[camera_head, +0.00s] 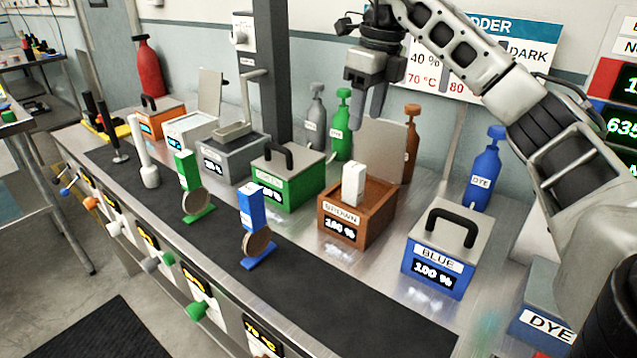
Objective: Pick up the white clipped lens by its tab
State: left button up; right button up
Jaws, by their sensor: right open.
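A white clip tab (354,184) stands upright out of the open brown box (345,229). Its lower part and any lens on it are hidden inside the box. My right gripper (369,112) is open and empty, fingers pointing down. It hangs above and behind the brown box in the picture, well clear of the white tab. My left gripper is not in view.
A green clip (187,172) and a blue clip (251,207), each with a round lens, stand on the dark mat (330,292). The green box (288,190) and blue box (434,279) beside the brown one are lidded. Dye bottles stand behind, including a blue one (484,174).

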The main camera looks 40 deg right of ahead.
jog(key=b, duration=0.2)
send_near(353, 182)
jog(key=shift+w+d+f, duration=0.55)
jog(key=shift+d+f, duration=0.1)
jog(key=shift+f, duration=0.05)
jog(key=f, duration=0.4)
jog(key=shift+w, duration=0.3)
jog(key=shift+w+f, duration=0.1)
jog(key=shift+f, duration=0.3)
jog(key=f, duration=0.3)
jog(key=f+p, duration=0.1)
jog(key=shift+w+a+f, duration=0.2)
jog(key=shift+w, duration=0.05)
jog(key=shift+f, duration=0.25)
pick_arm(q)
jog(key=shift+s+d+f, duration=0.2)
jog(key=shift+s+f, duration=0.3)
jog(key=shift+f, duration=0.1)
pick_arm(e)
grip_shut()
